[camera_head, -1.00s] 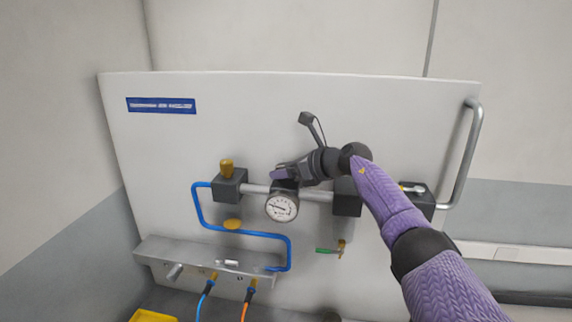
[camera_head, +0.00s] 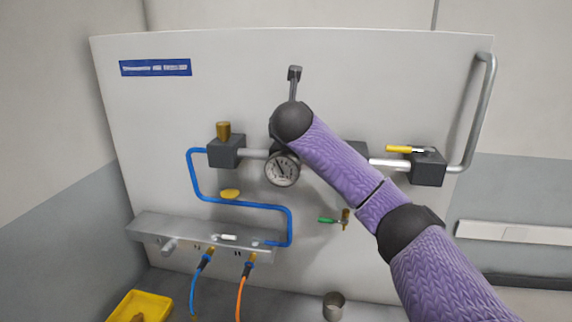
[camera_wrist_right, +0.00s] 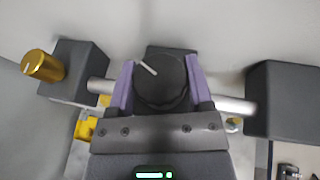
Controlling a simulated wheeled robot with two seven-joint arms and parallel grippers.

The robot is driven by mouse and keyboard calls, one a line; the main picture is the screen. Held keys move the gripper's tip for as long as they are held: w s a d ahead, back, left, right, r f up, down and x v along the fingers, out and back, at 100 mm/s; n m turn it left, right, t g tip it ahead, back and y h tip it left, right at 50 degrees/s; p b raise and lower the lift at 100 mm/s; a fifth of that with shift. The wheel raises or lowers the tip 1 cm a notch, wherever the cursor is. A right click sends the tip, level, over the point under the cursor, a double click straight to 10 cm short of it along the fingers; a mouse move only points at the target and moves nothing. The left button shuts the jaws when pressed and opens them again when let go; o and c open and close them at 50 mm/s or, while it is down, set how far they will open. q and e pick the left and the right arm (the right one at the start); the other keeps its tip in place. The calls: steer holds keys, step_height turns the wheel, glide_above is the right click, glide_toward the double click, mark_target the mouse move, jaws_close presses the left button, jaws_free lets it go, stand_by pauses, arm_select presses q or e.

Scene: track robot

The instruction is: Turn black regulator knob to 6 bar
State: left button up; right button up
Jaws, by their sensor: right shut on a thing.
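The black regulator knob (camera_wrist_right: 166,88) is between the two purple fingers of my right gripper (camera_wrist_right: 160,66) in the right wrist view. The fingers are shut on its sides. A white line on the knob top points to the upper left of that picture. In the head view my right wrist covers the knob and the fingers. The round pressure gauge (camera_head: 283,169) shows just below my wrist. Its needle points up and slightly left; the numbers are too small to read. My left gripper is not in view.
A brass knob (camera_head: 223,131) on a dark block stands left of the regulator, also in the right wrist view (camera_wrist_right: 42,66). A yellow lever valve (camera_head: 399,149) is at right. A green-handled tap (camera_head: 328,220) and blue tubing (camera_head: 240,203) lie below. A yellow bin (camera_head: 141,306) is bottom left.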

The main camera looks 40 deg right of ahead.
steer(key=shift+f+m+g+h+b, duration=0.3)
steer(key=shift+m+g+h+b, duration=0.55)
steer(key=shift+b, duration=0.2)
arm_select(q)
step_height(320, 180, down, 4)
arm_select(e)
steer(key=shift+r+m+g+h, duration=0.1)
steer(key=shift+m+g+h, duration=0.25)
steer(key=shift+m, duration=0.2)
steer(key=shift+r+m+g, duration=0.15)
steer(key=shift+m+g, duration=0.25)
steer(key=m+g, duration=0.1)
steer(key=m+g+h+p, duration=0.1)
steer(key=shift+r+g+h, duration=0.2)
steer(key=shift+g+h, duration=0.1)
steer(key=shift+m+g+h+p, duration=0.3)
steer(key=shift+m+g+p, duration=0.6)
steer(key=shift+m+p, duration=0.15)
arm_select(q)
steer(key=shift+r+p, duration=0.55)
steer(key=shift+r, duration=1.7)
arm_select(e)
steer(key=shift+f+m+g, duration=0.25)
steer(key=shift+m+g, duration=0.1)
steer(key=shift+g, duration=0.05)
steer(key=shift+f, duration=0.1)
